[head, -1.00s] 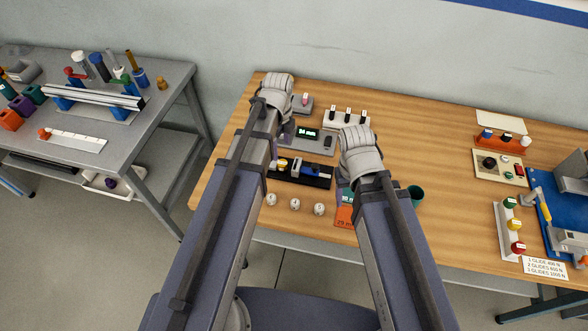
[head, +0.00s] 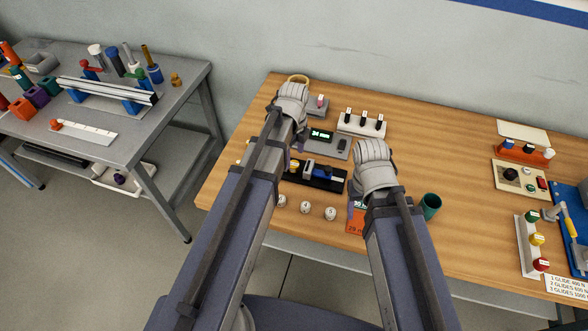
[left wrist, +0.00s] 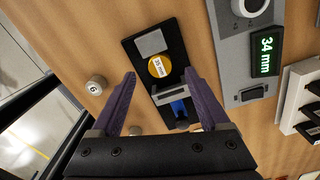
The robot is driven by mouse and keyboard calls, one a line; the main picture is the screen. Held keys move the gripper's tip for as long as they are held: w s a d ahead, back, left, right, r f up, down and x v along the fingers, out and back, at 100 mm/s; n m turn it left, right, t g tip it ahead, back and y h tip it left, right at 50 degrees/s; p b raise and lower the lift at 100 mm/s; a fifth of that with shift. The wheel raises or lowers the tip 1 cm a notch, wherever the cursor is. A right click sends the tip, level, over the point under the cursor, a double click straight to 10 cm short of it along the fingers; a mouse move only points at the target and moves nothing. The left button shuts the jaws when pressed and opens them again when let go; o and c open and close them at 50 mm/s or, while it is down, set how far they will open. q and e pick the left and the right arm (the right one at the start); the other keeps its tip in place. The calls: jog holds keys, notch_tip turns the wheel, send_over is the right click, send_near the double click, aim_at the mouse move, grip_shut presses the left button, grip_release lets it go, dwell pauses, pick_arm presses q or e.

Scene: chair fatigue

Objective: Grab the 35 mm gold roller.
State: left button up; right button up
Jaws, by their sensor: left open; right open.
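The gold roller (left wrist: 159,66) is a yellow disc with a white 35 mm label. It lies in a black tray (left wrist: 135,57), between a grey block (left wrist: 150,43) and a blue-and-grey part (left wrist: 178,110). In the head view the gold roller (head: 293,167) is partly hidden by my left arm. My left gripper (left wrist: 160,76) is open and empty, its two purple fingers on either side of the roller in the wrist picture; it appears above the tray, not touching the roller. My right gripper (head: 354,208) is open over the table beside an orange card (head: 360,226); its fingertips are mostly hidden.
A grey gauge with a 34 mm display (left wrist: 265,50) stands beside the tray. Several white numbered knobs (head: 305,207) line the table's front. A green cup (head: 431,205) stands right of my right arm. The table's middle right is clear.

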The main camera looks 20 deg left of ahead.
aim_at(294, 164)
pick_arm(q)
notch_tip(294, 164, down, 4)
jog(key=b, duration=0.2)
jog(key=shift+r+b, duration=0.15)
jog(key=shift+b, duration=0.25)
pick_arm(e)
notch_tip(294, 164, down, 4)
jog(key=shift+r, duration=0.1)
pick_arm(q)
jog(key=shift+r, duration=0.1)
pick_arm(e)
jog(key=shift+r, duration=0.1)
pick_arm(q)
grip_shut()
